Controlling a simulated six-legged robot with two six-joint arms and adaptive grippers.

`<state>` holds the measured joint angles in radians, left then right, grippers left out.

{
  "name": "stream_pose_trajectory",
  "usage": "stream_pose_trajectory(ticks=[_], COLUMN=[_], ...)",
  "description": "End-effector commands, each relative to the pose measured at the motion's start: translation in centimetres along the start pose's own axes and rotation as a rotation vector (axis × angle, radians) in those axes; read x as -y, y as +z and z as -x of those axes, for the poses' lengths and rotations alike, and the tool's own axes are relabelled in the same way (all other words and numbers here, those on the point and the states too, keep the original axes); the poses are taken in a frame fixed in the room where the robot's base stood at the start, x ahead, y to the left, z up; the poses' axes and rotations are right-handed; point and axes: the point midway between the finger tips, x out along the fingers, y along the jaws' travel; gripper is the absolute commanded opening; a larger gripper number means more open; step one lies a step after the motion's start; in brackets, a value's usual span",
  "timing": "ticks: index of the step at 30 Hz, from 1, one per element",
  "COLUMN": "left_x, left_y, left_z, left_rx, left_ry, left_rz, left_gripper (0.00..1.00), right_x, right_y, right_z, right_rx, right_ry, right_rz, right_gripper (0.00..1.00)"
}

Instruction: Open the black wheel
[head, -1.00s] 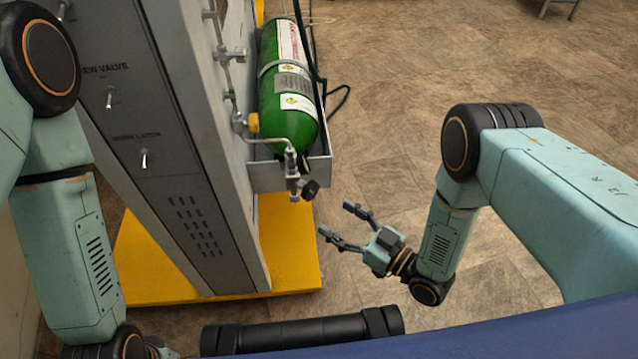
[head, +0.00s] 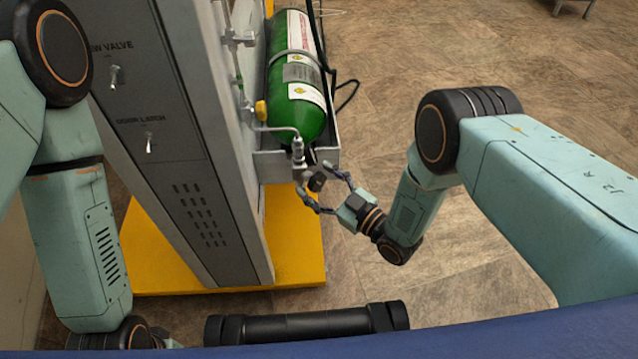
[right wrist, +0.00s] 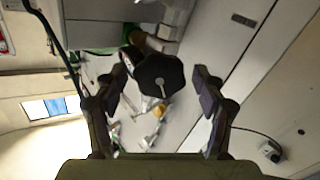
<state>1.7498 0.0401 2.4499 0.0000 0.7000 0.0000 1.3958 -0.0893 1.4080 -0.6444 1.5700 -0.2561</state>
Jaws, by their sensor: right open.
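The black wheel (head: 317,181) sits at the lower end of the valve fitting below the green cylinder (head: 296,80). In the right wrist view the wheel (right wrist: 160,83) is a dark many-sided knob with a light centre, between my finger tips and a little beyond them. My right gripper (head: 316,187) is open, with one finger on each side of the wheel; I cannot tell whether either touches it. Both fingers also show in the right wrist view (right wrist: 160,95). My left arm stands at the left of the head view, and its gripper is not clearly seen.
The grey panel cabinet (head: 195,170) with small toggle switches stands left of the cylinder on a yellow base (head: 295,245). A metal tray (head: 327,158) holds the cylinder. Metal tubing (head: 275,130) runs close above the wheel.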

Motion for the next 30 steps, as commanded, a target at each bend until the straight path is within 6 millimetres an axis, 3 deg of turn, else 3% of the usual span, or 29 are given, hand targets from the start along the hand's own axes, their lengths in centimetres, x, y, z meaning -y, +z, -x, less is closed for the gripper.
stream_pose_trajectory(ticks=[6,25,30], left_x=[0.0,0.0,0.0], left_y=[-0.01,-0.01,-0.01], left_z=[0.03,0.03,0.05], left_rx=[0.0,0.0,0.0], left_ry=[0.0,0.0,0.0], left_rz=[0.0,0.0,0.0], left_gripper=[0.4,0.4,0.4], right_x=[-0.02,-0.01,-0.01], right_y=[-0.05,-0.04,-0.03], right_z=[-0.05,-0.01,-0.01], right_rx=[0.0,0.0,0.0], right_ry=[0.0,0.0,0.0], right_rz=[0.0,0.0,0.006], right_gripper=[0.7,0.17,0.15])
